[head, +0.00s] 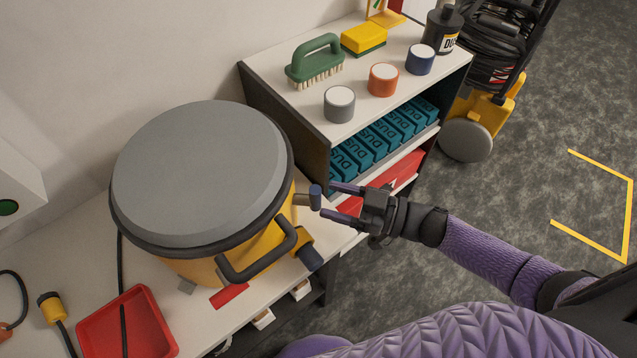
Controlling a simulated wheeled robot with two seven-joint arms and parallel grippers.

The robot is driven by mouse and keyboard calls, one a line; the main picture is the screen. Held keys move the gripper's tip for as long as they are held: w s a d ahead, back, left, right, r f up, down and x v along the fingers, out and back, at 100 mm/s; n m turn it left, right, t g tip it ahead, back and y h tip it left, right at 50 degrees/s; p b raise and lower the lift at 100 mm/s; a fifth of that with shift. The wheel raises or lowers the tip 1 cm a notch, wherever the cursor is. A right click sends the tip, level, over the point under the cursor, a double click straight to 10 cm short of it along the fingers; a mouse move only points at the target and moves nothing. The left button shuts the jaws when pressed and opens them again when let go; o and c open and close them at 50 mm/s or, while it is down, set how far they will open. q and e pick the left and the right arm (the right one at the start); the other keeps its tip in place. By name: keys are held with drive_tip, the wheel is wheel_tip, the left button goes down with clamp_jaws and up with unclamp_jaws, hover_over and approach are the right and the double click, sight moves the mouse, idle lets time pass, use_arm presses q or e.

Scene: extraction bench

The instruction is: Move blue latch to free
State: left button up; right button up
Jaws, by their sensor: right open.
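A yellow drum-shaped extractor (262,247) with a grey lid (198,170) stands on the white bench. The blue latch (315,196) sticks out from its right side on a short tan-coloured stub. My right gripper (340,202) is open, with its two purple-tipped fingers pointing left at the latch. The fingertips are close to the latch; I cannot tell whether they touch it. My left gripper is not in view.
A black handle (262,258) and a dark hose port (308,256) project from the drum below the latch. A shelf unit (290,100) with a brush (315,62), sponge (363,38) and several jars stands behind. A red tray (128,325) lies front left.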

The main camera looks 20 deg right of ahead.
sight(315, 195)
drive_tip(key=x, duration=0.4)
drive_tip(key=shift+a, duration=0.1)
clamp_jaws()
